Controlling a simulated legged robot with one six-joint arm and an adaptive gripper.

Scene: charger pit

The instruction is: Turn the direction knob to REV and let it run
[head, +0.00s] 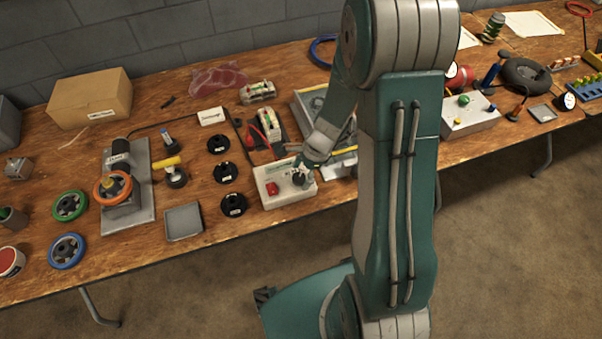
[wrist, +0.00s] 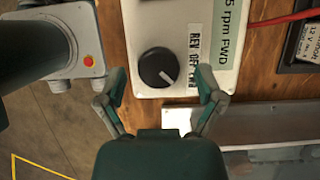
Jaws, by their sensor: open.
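The white control box (head: 270,200) sits near the front edge of the bench, with a red button (head: 272,188) and a black direction knob (head: 299,179). The knob's white pointer line slants to the lower right, toward the FWD end. My gripper (wrist: 163,84) is open, its fingers on either side of the knob and apart from it. In the head view my gripper (head: 301,168) is over the box, partly covering it.
A motor with an orange wheel (head: 112,187) stands on a grey plate to the left. Black round pieces (head: 227,173) and a grey tray (head: 183,221) lie left of the box. Another white box (head: 471,116) stands to the right. A metal plate (wrist: 270,122) borders the box in the wrist view.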

